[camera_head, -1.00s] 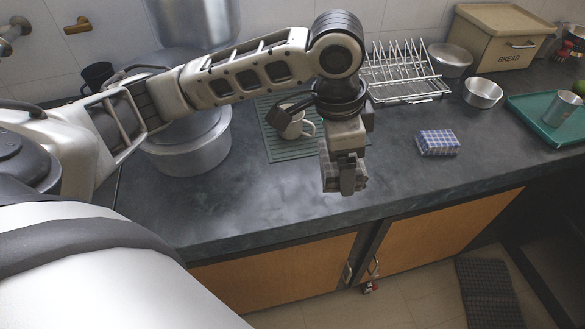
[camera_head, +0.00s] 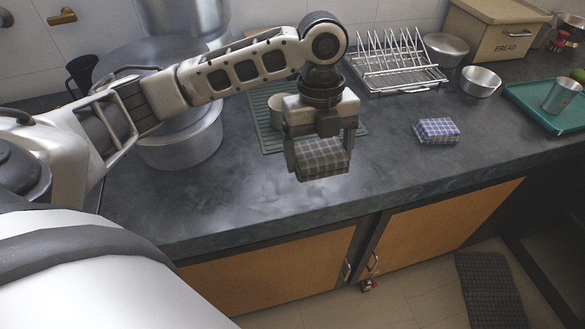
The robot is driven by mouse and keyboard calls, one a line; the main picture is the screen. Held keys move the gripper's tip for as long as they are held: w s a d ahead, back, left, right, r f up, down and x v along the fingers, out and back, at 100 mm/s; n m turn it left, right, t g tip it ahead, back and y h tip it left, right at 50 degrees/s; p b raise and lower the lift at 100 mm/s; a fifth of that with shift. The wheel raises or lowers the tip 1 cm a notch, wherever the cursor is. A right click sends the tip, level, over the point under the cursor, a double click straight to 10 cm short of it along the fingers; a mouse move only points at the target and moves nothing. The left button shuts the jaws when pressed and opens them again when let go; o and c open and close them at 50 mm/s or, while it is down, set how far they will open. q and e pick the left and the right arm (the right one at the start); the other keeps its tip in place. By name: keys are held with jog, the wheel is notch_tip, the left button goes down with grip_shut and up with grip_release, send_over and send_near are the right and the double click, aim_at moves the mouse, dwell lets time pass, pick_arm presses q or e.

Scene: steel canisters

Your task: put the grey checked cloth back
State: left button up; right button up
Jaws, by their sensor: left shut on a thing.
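The grey checked cloth (camera_head: 322,160) is a folded block held between the fingers of my left gripper (camera_head: 321,158). The gripper points down and is shut on it, above the dark worktop (camera_head: 240,205) near its front edge. A blue checked cloth (camera_head: 437,131), also folded, lies on the worktop to the right, apart from the gripper. My right gripper is not in view.
Behind the gripper lies a green ribbed mat (camera_head: 268,118), partly hidden by my arm. A large steel pot (camera_head: 180,145) stands left. A wire dish rack (camera_head: 397,70), steel bowl (camera_head: 480,82), bread bin (camera_head: 497,35) and green tray (camera_head: 545,108) stand right. The front-middle worktop is clear.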

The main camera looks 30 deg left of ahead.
pick_arm(q)
send_over(294, 182)
notch_tip(294, 182, down, 6)
jog(key=shift+w+d+r, duration=0.1)
jog(key=shift+d+r, duration=0.05)
jog(key=shift+r, duration=0.1)
jog(key=shift+w+a+f, duration=0.1)
jog(key=shift+a+f, duration=0.1)
jog(key=shift+f, duration=0.85)
jog(key=shift+a+f, duration=0.2)
jog(key=shift+f, duration=0.8)
jog(key=shift+f, duration=0.15)
jog(key=o, duration=0.8)
jog(key=shift+o, duration=0.2)
jog(key=shift+r, duration=0.5)
notch_tip(294, 182, up, 11)
jog(key=w+a, duration=0.1)
jog(key=shift+a+r, duration=0.15)
jog(key=shift+a, duration=0.05)
